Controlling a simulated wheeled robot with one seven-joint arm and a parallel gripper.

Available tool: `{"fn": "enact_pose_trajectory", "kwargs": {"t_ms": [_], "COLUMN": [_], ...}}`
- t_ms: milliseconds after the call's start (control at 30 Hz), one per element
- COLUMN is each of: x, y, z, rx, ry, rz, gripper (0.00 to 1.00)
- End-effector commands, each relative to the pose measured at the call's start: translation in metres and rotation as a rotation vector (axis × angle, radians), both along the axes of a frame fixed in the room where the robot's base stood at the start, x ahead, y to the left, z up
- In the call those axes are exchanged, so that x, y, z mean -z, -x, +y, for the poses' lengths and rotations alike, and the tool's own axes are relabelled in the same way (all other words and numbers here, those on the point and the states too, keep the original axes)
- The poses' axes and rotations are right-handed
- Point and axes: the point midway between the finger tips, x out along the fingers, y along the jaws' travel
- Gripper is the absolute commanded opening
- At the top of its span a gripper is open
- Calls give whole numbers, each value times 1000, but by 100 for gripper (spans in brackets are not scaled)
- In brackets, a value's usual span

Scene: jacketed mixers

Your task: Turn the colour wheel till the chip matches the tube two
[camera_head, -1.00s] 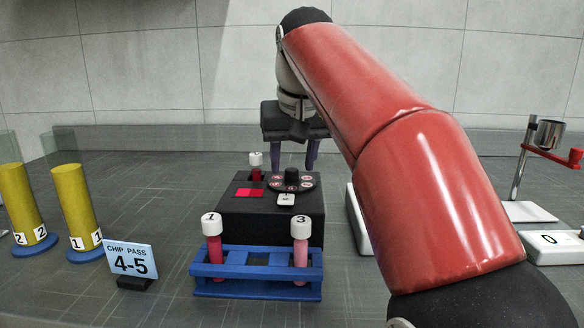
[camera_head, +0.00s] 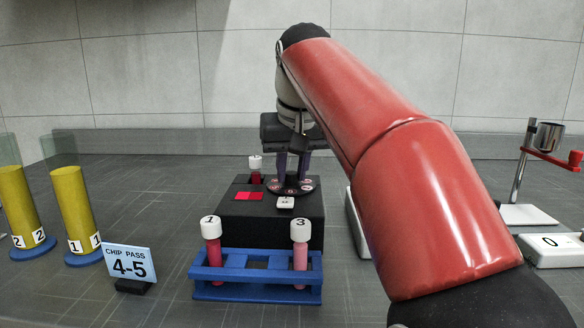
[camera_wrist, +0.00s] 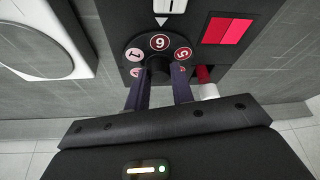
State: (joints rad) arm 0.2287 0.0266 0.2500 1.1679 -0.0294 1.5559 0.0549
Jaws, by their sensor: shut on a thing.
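The black comparator box (camera_head: 270,222) stands mid-table. The colour wheel (camera_head: 306,187), a dark disc with round number labels, lies on top; it also shows in the wrist view (camera_wrist: 124,45). My gripper (camera_head: 292,180) points down over it, its purple fingers shut on the wheel's black knob (camera_wrist: 158,66). The label (camera_wrist: 160,43) at the white pointer (camera_wrist: 161,21) looks like 6 or 9. A window (camera_head: 249,196) shows two reds side by side; in the wrist view they differ slightly. A white-capped red tube (camera_head: 256,170) stands in the box beside the wheel, its number unclear.
A blue rack (camera_head: 256,292) in front holds tubes 1 (camera_head: 212,240) and 3 (camera_head: 300,245). A sign (camera_head: 130,264) reads "CHIP PASS 4-5". Yellow cylinders (camera_head: 75,210) stand left. A white-based stand (camera_head: 530,214) is at right. My arm hides part of the table.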

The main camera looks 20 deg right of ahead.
Motion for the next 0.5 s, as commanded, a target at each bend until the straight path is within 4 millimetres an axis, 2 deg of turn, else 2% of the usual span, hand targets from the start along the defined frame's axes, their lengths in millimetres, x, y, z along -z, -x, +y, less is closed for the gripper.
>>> {"fn": "enact_pose_trajectory", "kwargs": {"t_ms": [267, 500], "x": [-2, -1], "y": [0, 0], "z": [-1, -2], "rx": [-113, -313], "ry": [0, -1], "rz": [0, -1], "gripper": [1, 1]}}
